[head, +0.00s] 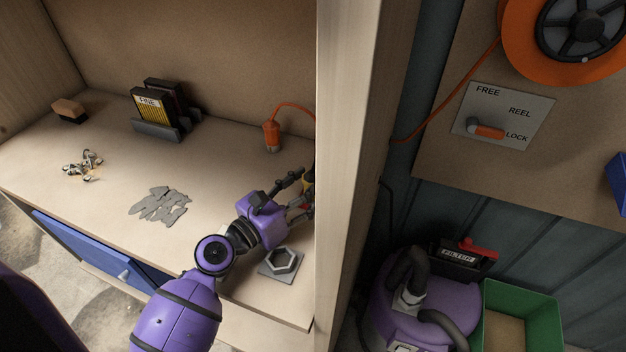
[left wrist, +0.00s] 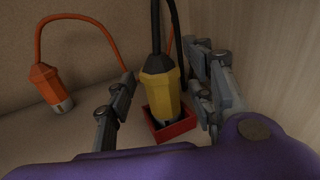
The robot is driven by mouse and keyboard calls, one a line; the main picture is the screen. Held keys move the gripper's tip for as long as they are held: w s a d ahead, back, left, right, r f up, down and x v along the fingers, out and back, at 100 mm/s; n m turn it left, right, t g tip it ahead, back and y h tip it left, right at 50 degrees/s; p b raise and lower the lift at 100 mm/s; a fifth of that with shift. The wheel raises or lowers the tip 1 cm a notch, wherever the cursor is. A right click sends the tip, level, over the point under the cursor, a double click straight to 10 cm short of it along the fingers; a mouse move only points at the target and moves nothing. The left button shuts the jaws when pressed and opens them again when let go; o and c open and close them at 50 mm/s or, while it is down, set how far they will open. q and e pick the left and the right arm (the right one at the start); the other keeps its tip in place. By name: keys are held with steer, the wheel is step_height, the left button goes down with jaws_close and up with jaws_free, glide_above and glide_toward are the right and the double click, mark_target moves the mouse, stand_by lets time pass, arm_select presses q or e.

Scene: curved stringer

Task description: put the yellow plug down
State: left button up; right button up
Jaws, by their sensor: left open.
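The yellow plug (left wrist: 162,96) has a black neck and a black cable rising from it. In the left wrist view it stands roughly upright with its lower end inside a small red open box (left wrist: 181,130). My left gripper (left wrist: 162,84) is open, with one finger on each side of the plug and a visible gap at the left finger. In the head view my left gripper (head: 303,190) reaches to the back right of the bench, beside the wooden post. The post and fingers hide most of the plug there. My right gripper is not in view.
An orange plug (left wrist: 50,88) with an orange cable stands left of the yellow one. The wooden post (head: 352,180) is close on the right.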

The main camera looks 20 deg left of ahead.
arm_select(q)
steer(key=b+v, duration=0.2)
steer(key=v, duration=0.7)
steer(key=shift+s+a+f, duration=0.1)
steer(key=shift+s+a, duration=0.05)
steer(key=shift+s, duration=0.2)
steer(key=shift+s+a, duration=0.1)
steer(key=shift+s, duration=0.15)
steer(key=shift+r, duration=0.25)
